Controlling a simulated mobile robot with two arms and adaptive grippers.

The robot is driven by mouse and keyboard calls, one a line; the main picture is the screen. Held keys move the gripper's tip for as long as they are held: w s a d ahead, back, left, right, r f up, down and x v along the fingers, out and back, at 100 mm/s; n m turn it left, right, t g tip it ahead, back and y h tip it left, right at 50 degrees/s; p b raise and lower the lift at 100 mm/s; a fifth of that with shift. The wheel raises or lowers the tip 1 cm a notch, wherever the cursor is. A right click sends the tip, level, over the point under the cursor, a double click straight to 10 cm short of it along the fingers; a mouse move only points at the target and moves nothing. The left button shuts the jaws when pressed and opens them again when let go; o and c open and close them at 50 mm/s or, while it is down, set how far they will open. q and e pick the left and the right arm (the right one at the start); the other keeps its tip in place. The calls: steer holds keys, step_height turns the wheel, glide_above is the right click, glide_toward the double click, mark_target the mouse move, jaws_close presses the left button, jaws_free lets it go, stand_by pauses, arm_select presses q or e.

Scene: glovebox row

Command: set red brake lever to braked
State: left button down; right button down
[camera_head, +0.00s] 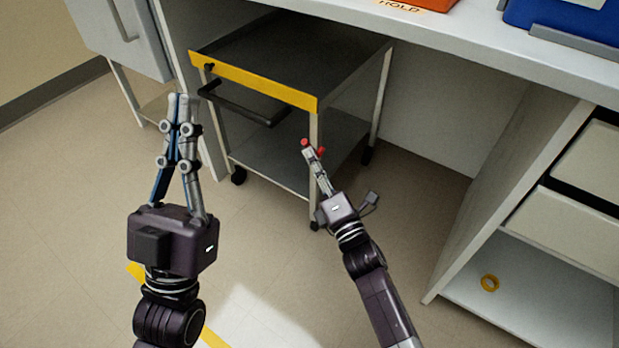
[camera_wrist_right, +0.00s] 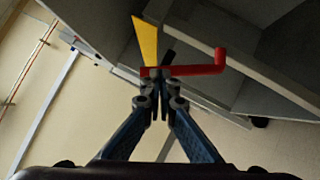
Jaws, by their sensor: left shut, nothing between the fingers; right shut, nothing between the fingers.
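The red brake lever (camera_head: 321,150) is on the near right leg of a cart (camera_head: 300,48), and my right gripper partly hides it in the head view. In the right wrist view the lever (camera_wrist_right: 198,70) is a flat red bar with an upturned end at the right. My right gripper (camera_head: 307,150) is shut and empty, its fingertips at the lever's left end in the right wrist view (camera_wrist_right: 156,76). I cannot tell whether they touch. My left gripper (camera_head: 180,97) is shut and empty, left of the cart.
The cart has a yellow front edge (camera_head: 260,80) and a dark handle (camera_head: 240,106), and stands under a white counter (camera_head: 500,50). Open floor lies in front of the cart.

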arm_select(q)
steer(key=w+f+g+y+p, duration=0.25)
steer(key=w+f+g, duration=0.4)
steer(key=f, duration=0.35)
arm_select(e)
steer(key=shift+w+d+r+m+g+h+p, duration=0.2)
steer(key=shift+w+r+m+h+p, duration=0.1)
steer(key=shift+r+m, duration=0.15)
steer(key=shift+w+d+r+m+g+h+p, duration=0.1)
steer(key=shift+w+r+m+g+h+p, duration=0.15)
steer(key=shift+r+m, duration=0.2)
arm_select(q)
step_height(320, 180, down, 16)
steer(key=s+a+g+y+p, duration=0.1)
steer(key=s+a+g+y, duration=0.1)
steer(key=g, duration=0.6)
steer(key=shift+f+n+y, duration=0.2)
steer(key=shift+n+y, duration=0.1)
steer(key=shift+y, duration=0.05)
arm_select(e)
steer(key=shift+w+d+r, duration=0.25)
steer(key=shift+r, duration=0.05)
arm_select(q)
steer(key=shift+s+a, duration=0.1)
arm_select(e)
steer(key=shift+s+f, duration=0.1)
